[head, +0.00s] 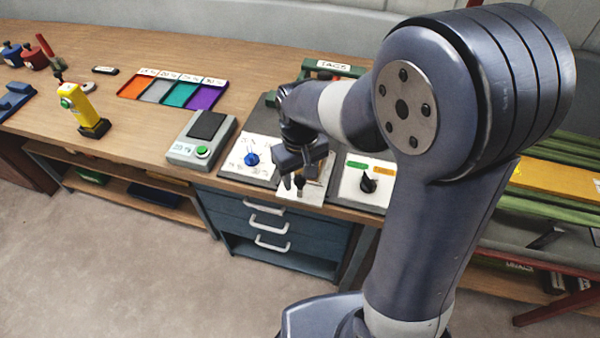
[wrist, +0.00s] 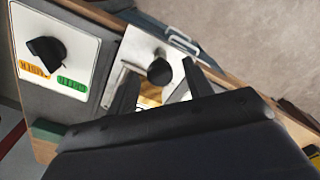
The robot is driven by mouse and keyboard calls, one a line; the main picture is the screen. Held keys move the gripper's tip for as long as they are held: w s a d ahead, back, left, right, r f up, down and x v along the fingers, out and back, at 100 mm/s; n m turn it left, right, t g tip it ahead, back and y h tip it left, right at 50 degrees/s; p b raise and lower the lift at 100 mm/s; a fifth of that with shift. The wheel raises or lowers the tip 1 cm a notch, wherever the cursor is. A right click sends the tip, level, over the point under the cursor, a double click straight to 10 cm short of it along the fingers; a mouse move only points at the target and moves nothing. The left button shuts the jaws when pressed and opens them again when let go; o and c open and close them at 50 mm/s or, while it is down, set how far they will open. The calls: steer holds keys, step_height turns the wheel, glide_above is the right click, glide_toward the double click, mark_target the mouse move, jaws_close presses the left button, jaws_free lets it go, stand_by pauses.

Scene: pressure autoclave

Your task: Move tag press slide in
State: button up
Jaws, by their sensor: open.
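The tag press appears to be the unit under my gripper, with a pale plate (head: 312,192) at the bench's front edge. A round black knob (wrist: 159,71) stands on this plate (wrist: 146,42), and a thin metal bar (wrist: 116,86) lies beside it. My gripper (head: 299,181) points down over the plate. In the wrist view its two dark fingers (wrist: 160,76) are apart, one on each side of the knob. I cannot tell whether either finger touches it. My gripper and arm hide the rear of the press.
A dial panel (head: 366,184) with green and orange labels is close on the right. A blue-knob panel (head: 251,158) and a scale-like box (head: 201,140) are on the left. Blue drawers (head: 270,232) are below. A green TAGS rack (head: 336,68) stands behind.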

jaws_close()
stand_by(0.4)
steer(key=w+d, duration=0.1)
steer(key=w, duration=0.3)
steer(key=w+d+p, duration=0.1)
steer(key=w, duration=0.2)
steer(key=w+d, duration=0.2)
steer(key=w, duration=0.2)
steer(key=shift+w+d+r+p, duration=0.1)
steer(key=shift+w+p, duration=0.2)
steer(key=shift+p, duration=0.1)
steer(key=shift+c, duration=0.8)
jaws_free()
steer(key=shift+w, duration=0.15)
steer(key=shift+o, duration=0.8)
